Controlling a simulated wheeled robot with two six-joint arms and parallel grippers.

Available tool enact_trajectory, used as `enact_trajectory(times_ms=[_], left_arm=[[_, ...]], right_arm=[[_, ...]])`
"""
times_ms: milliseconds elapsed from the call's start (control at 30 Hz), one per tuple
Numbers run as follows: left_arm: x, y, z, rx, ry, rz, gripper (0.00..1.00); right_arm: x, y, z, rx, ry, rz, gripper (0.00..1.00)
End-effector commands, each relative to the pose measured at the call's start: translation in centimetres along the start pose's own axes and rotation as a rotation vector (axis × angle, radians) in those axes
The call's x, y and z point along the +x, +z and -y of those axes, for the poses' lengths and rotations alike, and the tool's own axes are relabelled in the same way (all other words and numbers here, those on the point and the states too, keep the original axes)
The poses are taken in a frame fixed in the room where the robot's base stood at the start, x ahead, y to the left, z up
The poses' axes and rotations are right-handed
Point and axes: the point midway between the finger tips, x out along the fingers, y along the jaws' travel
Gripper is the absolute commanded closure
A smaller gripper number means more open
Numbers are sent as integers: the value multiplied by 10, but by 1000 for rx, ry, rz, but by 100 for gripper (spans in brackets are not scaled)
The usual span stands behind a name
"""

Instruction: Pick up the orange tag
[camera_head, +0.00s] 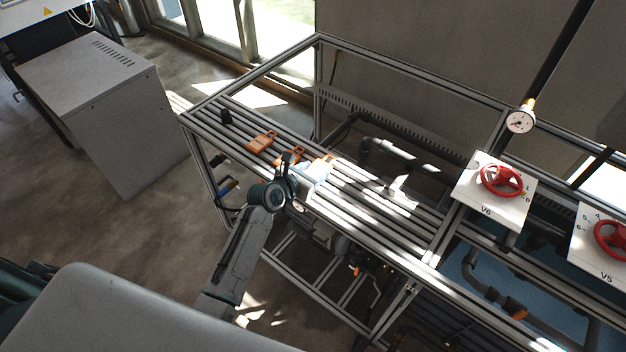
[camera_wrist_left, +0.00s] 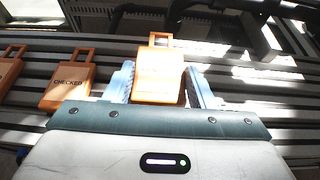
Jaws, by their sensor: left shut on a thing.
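My left gripper (camera_head: 314,174) is over the slatted bench top, its fingers shut on an orange tag (camera_head: 328,159). In the left wrist view the held tag (camera_wrist_left: 160,72) sits between the two pale blue fingers (camera_wrist_left: 161,88), its loop handle pointing away from the gripper. Its face is washed out by bright light, and I cannot tell whether it touches the slats. A second orange tag (camera_wrist_left: 68,82), marked "CHECKED", lies just left of the gripper. Another orange tag (camera_wrist_left: 9,70) is cut off at the left edge; it shows whole in the head view (camera_head: 260,142). My right gripper is out of view.
The slatted bench top (camera_head: 385,215) is bare to the right of the gripper. A small black object (camera_head: 226,117) stands at its far left end. Metal frame rails surround the bench. Panels with red valve wheels (camera_head: 502,181) and a gauge (camera_head: 521,119) are at right. A grey cabinet (camera_head: 105,110) stands at left.

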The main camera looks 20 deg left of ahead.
Motion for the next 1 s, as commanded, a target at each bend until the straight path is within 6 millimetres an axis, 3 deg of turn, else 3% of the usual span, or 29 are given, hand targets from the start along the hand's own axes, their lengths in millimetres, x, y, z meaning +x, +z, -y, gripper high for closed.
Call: enact_trajectory(times_ms=[33, 400, 600, 833, 1000], left_arm=[[-10, -10, 4, -1, -1, -4, 71], [-97, -37, 33, 1, -1, -4, 71], [-129, -45, 43, 0, -1, -4, 71], [-144, -47, 48, -1, -1, -3, 71], [-134, -43, 48, -2, 22, 3, 71]], right_arm=[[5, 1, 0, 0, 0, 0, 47], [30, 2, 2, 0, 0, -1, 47], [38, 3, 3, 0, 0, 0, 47], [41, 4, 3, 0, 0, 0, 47], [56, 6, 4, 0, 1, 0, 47]])
